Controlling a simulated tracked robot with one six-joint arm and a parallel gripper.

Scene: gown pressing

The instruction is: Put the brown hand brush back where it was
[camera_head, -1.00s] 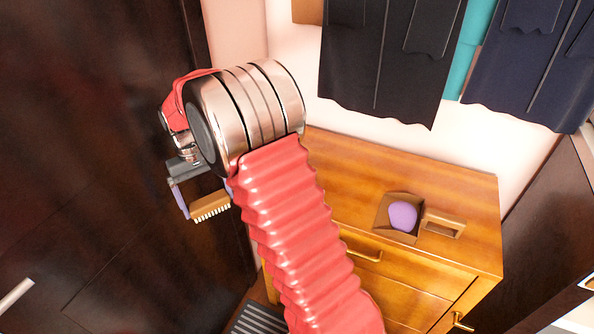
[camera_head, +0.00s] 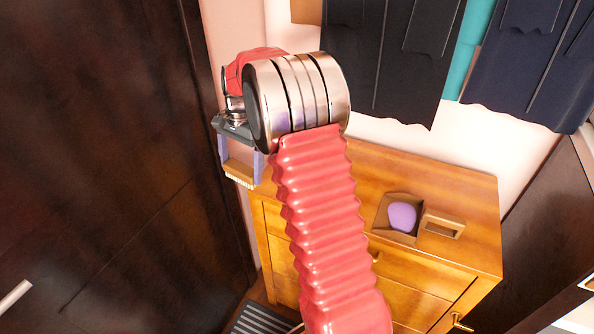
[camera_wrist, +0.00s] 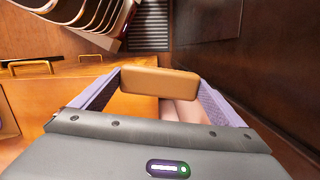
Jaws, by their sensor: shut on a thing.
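The brown hand brush (camera_head: 240,172) with pale bristles is between the purple fingers of my gripper (camera_head: 241,160), which is shut on it. The bristles hang downward in the head view. In the wrist view the brush's smooth brown back (camera_wrist: 159,82) spans between both fingertips of my gripper (camera_wrist: 158,84). The brush is in the air by the left end of the wooden cabinet (camera_head: 350,170). My arm hides part of the cabinet top.
An open brown box (camera_head: 385,222) holding a purple rounded thing (camera_head: 402,216) stands on the cabinet's right part, beside a small wooden holder (camera_head: 442,225). Dark garments (camera_head: 390,60) hang above. A dark wooden door or panel (camera_head: 90,150) fills the left.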

